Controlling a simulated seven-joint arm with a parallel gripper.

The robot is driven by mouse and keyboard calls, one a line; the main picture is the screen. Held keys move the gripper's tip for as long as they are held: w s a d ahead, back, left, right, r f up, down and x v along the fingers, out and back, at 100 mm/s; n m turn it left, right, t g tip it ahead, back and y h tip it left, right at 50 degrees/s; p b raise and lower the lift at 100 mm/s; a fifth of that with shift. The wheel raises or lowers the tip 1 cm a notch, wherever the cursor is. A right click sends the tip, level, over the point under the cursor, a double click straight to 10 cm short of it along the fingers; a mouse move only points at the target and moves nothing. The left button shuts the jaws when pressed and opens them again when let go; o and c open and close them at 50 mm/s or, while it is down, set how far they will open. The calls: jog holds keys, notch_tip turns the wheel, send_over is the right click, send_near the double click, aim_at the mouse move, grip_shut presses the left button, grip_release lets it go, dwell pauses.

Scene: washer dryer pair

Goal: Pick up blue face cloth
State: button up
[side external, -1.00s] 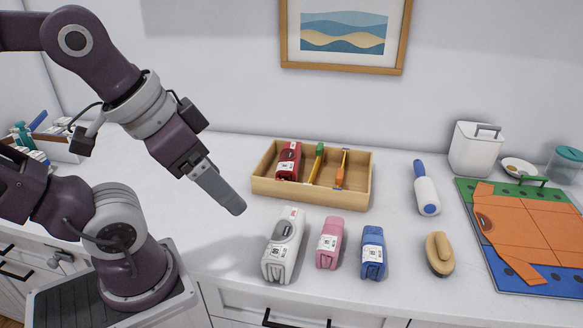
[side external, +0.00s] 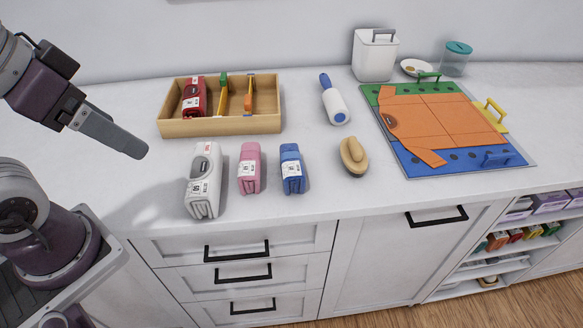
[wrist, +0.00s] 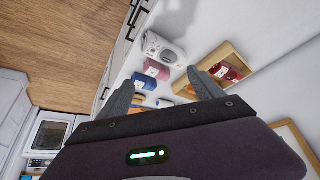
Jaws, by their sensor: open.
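The blue face cloth (side external: 291,169) is a folded bundle with a white label, standing on the white counter at the right end of a row of three. It also shows in the wrist view (wrist: 143,82), partly behind a finger. The pink cloth (side external: 249,168) stands just left of it, and the larger white-grey cloth (side external: 202,180) is left of that. My gripper (side external: 140,151) is in the air left of the row, apart from all the cloths. In the wrist view my gripper (wrist: 163,90) has its two fingers spread with nothing held.
A wooden tray (side external: 220,126) behind the row holds a red cloth (side external: 194,97) and colored dividers. A lint roller (side external: 335,100) and a brush (side external: 353,156) lie to the right. A folding board (side external: 440,120) covers the far right. The counter's front edge is close before the row.

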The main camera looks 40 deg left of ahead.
jog(key=shift+c, duration=0.3)
jog(key=shift+c, duration=0.8)
